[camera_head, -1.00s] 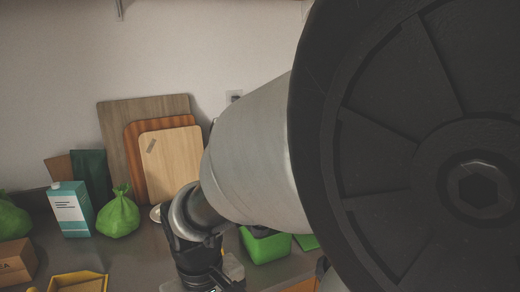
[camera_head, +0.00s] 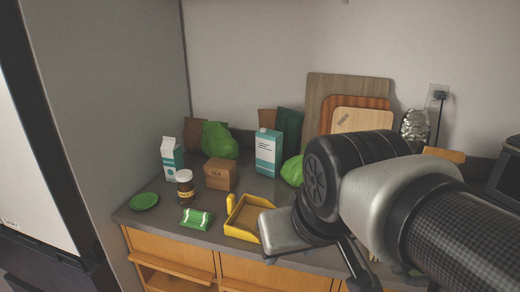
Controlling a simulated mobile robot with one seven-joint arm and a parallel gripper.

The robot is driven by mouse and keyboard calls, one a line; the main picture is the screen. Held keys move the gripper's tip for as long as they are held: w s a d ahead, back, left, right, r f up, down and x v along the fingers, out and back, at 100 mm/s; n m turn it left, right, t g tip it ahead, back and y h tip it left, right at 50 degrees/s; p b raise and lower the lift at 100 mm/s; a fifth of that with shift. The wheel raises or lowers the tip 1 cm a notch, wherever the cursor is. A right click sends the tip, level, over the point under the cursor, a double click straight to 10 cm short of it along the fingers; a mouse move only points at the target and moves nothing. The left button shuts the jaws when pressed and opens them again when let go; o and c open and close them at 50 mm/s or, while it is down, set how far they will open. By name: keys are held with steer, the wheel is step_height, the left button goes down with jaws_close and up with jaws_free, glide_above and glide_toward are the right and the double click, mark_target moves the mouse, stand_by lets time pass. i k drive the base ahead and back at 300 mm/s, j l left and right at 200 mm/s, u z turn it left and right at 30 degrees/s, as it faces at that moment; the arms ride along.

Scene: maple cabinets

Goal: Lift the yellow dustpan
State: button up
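The yellow dustpan (camera_head: 240,231) lies on the grey countertop near its front edge, its tray towards the front and a short handle at the back left. My gripper (camera_head: 268,243) is at the end of my arm, which comes in from the right. Its pale grey body overlaps the right side of the dustpan in the picture. I cannot tell whether it touches the dustpan. The fingers are not clearly visible, so their opening is hidden.
Left of the dustpan are a green packet (camera_head: 197,218), a brown jar (camera_head: 185,187) and a green dish (camera_head: 144,201). Behind stand a tea box (camera_head: 220,174), cartons (camera_head: 268,152) and cutting boards (camera_head: 349,86). A tall wall panel bounds the counter's left.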

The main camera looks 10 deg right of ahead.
mark_target(242, 223)
steer(key=i+j+z, duration=0.2)
steer(key=j, duration=0.15)
steer(key=j+z, duration=0.2)
steer(key=j, duration=0.15)
steer(key=i+j+z, duration=0.2)
steer(key=j, duration=0.2)
steer(key=i+j+z, duration=0.2)
steer(key=j+z, duration=0.2)
steer(key=j, duration=0.2)
